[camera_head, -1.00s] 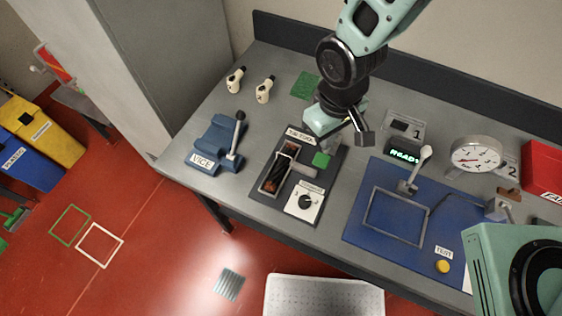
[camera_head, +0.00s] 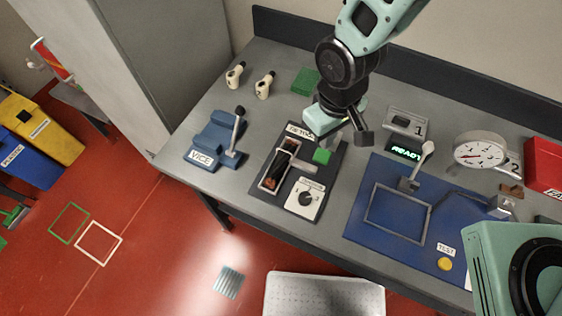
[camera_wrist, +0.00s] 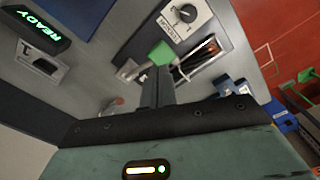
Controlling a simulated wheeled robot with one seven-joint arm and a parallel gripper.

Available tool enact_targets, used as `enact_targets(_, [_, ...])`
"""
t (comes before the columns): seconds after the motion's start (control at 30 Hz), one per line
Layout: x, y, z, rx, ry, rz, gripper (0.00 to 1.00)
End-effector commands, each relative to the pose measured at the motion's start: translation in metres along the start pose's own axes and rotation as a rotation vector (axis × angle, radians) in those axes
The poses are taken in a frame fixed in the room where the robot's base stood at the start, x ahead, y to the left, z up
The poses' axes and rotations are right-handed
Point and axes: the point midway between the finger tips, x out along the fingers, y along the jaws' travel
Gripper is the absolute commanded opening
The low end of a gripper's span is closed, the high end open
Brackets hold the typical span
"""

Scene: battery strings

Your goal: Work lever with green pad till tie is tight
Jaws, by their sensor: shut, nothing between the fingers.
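The green pad (camera_head: 322,156) sits at the end of a short grey lever (camera_head: 305,165) on the dark tie tool plate (camera_head: 263,203). The pad also shows in the wrist view (camera_wrist: 160,53). Beside the lever, a dark battery string with orange ends (camera_head: 278,170) lies in a metal-edged holder. How tight the tie is cannot be made out. My gripper (camera_head: 345,132) is shut and empty, just above and behind the pad in the head view. In the wrist view its fingers (camera_wrist: 157,82) point at the pad and overlap its lower edge; contact cannot be told.
A white dial panel (camera_head: 304,199) sits in front of the lever. A blue vice (camera_head: 212,140) stands to the left. To the right are a blue mat (camera_head: 385,243) with a frame and white-knobbed lever, a lit READY display (camera_head: 405,149) and a round gauge (camera_head: 479,152).

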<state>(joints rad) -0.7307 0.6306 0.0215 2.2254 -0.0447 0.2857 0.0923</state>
Motion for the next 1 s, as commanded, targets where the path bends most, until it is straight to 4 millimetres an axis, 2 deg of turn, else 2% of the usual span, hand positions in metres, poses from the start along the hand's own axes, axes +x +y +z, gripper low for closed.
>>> enact_targets(1.0, [0.045,-0.004,0.002,0.001,0.0,0.001,0.0])
